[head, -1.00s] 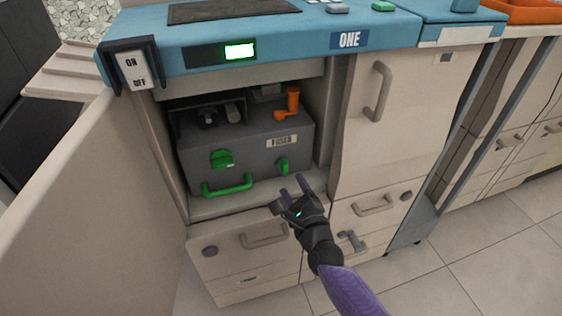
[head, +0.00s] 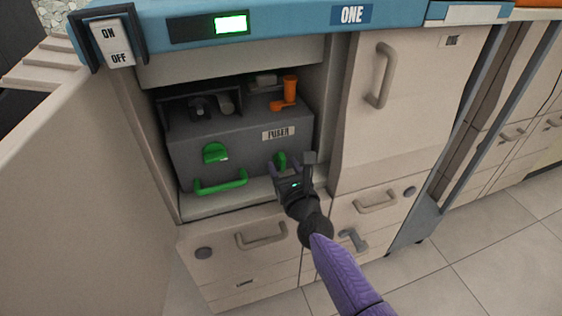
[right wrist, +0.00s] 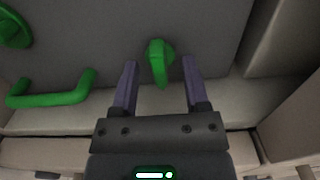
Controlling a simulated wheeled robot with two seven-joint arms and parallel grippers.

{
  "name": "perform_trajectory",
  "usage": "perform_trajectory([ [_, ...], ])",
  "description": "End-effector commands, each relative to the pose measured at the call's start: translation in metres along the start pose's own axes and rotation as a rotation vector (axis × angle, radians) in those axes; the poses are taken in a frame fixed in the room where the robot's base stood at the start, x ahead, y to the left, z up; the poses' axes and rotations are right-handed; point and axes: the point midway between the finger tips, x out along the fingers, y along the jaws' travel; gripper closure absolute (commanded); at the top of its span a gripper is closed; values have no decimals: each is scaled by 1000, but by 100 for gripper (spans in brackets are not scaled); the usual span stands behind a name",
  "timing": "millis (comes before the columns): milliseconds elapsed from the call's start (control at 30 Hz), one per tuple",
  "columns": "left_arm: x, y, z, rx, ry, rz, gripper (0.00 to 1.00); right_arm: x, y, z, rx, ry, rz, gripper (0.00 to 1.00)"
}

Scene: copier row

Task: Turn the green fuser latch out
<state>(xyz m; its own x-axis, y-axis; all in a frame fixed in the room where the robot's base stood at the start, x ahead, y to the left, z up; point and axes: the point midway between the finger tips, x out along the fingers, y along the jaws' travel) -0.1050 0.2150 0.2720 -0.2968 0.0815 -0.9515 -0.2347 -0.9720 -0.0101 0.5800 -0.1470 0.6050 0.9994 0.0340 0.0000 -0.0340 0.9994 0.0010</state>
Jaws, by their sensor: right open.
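The dark grey fuser unit (head: 240,140) sits in the open bay of copier ONE. Its small green latch (head: 281,159) is at the lower right of its front, below the FUSER label. In the right wrist view the latch (right wrist: 158,62) points down, in line with the gap between my fingertips and just beyond them. My right gripper (head: 290,166) is open and empty, in front of the latch; it also shows in the right wrist view (right wrist: 158,66). My fingers partly hide the latch in the head view. My left gripper is not in view.
A green round knob (head: 215,153) and a green bar handle (head: 221,183) are left of the latch. An orange lever (head: 288,92) stands on top of the unit. The bay's open door (head: 80,190) is at left. Drawers (head: 250,245) lie below.

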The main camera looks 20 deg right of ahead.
Motion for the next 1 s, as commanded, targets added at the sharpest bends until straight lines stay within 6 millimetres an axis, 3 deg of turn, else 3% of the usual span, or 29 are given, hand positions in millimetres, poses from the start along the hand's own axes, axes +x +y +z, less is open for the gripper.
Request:
perform_trajectory([
  [733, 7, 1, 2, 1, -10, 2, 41, 12, 0, -1, -1, 1, 0, 41],
  [1000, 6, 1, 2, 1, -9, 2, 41, 9, 0, 0, 0, 0, 0, 41],
])
